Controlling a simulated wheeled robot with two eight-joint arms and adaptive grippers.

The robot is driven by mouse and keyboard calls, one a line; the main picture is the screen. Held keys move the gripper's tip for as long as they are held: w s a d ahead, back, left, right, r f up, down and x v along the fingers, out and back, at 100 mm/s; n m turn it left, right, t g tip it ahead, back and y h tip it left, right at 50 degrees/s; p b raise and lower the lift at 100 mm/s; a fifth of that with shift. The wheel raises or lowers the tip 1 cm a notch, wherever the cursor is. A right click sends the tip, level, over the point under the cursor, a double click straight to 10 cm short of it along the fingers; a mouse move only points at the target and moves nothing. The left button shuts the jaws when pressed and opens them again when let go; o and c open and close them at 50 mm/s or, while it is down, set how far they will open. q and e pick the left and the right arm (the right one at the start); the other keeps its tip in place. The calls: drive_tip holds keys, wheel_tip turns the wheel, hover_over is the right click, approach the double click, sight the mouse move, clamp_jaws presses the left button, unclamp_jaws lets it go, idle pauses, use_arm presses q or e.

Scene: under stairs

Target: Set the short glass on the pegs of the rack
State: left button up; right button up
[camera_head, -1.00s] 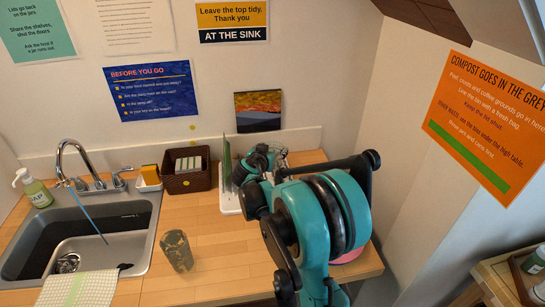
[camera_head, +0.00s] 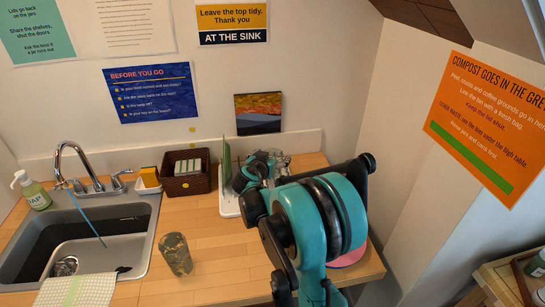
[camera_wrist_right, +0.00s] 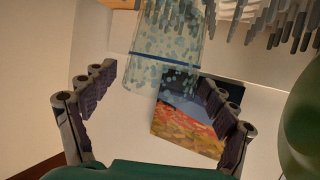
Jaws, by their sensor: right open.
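In the wrist view a clear glass with pale blue spots and a dark blue band (camera_wrist_right: 165,45) shows just past the fingertips, beside the grey pegs of the rack (camera_wrist_right: 270,22). I take it for the short glass. My right gripper (camera_wrist_right: 160,92) is open, a finger on either side, with a gap between the fingers and the glass. Whether the glass rests fully on the pegs is unclear. In the head view my right gripper (camera_head: 265,167) is over the white rack (camera_head: 228,207), and my arm hides much of it. My left gripper is out of view.
A patterned glass (camera_head: 176,255) stands on the wooden counter (camera_head: 215,250). The sink (camera_head: 140,252) is at left, with a draped cloth (camera_head: 76,291). A brown basket (camera_head: 187,182) and a leaning picture (camera_head: 258,113) are behind. A green plate (camera_head: 227,160) stands in the rack.

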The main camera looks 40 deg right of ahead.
drive_tip(key=p+v, duration=0.3)
drive_tip(key=v, duration=0.9)
drive_tip(key=s+a+f+n+y, duration=0.2)
drive_tip(key=s+a+n+y, duration=0.3)
drive_tip(key=s+a, duration=0.4)
drive_tip(key=s+a+f+n+y, duration=0.2)
drive_tip(key=s+a+n+y, duration=0.4)
drive_tip(key=s+a, duration=0.4)
drive_tip(key=a, duration=0.5)
drive_tip(key=shift+f+g+y, duration=0.3)
drive_tip(key=shift+f, duration=0.1)
drive_tip(key=shift+a, duration=0.1)
drive_tip(key=shift+f+b, duration=0.3)
drive_tip(key=shift+b, duration=0.1)
